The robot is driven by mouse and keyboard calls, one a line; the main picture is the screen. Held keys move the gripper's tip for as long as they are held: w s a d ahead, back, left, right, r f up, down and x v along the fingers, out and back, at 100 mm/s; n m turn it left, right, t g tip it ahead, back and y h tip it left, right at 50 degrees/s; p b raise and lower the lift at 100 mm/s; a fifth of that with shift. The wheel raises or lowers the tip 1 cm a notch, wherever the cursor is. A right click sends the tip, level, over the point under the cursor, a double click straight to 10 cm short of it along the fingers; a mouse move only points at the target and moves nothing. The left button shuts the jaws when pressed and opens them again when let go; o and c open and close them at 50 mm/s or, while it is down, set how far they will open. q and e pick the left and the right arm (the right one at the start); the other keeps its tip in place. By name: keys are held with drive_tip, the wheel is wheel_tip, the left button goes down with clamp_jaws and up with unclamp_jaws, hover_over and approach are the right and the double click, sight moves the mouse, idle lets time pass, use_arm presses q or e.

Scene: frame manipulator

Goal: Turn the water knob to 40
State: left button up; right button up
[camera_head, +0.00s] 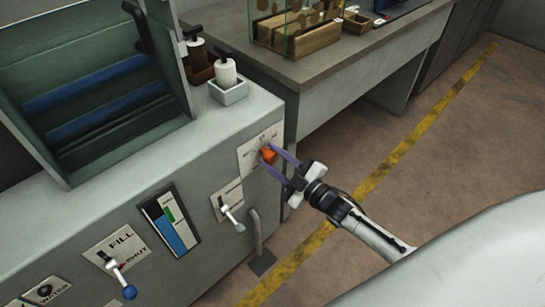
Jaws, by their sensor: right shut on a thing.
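An orange knob (268,155) sits on a pale dial plate (248,158) at the right end of the grey machine's front panel. The plate's markings are too small to read. My right gripper (270,156) is shut on this knob, its two purple fingers on either side. A separate round dark knob on a plate marked WATER (46,290) is at the lower left, with no gripper near it. My left gripper is not in view.
A lever with a blue ball (129,292) on a FILL/SHUT plate and a smaller white-tipped lever (239,227) stick out from the panel. A blue and green gauge (170,220) lies between them. A grey counter (330,62) stands behind; open floor is at right.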

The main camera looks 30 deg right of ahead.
drive_tip(key=o, duration=1)
drive_tip(key=shift+o, duration=0.2)
drive_tip(key=v, duration=1)
drive_tip(key=shift+p, duration=0.45)
drive_tip(key=shift+s, duration=0.2)
drive_tip(key=s+a+f+m+g+h+p, duration=0.1)
drive_tip(key=s+a+f+m+g, duration=0.2)
drive_tip(key=s, duration=0.5)
drive_tip(key=s+a+f+m+g+h+p, duration=0.1)
drive_tip(key=s+a+f+m+g, duration=0.3)
drive_tip(key=s+a+m, duration=0.3)
drive_tip(key=s+a+g, duration=0.1)
drive_tip(key=s+a, duration=0.1)
drive_tip(key=a, duration=0.1)
drive_tip(key=shift+f+g, duration=0.15)
drive_tip(key=shift+g, duration=0.15)
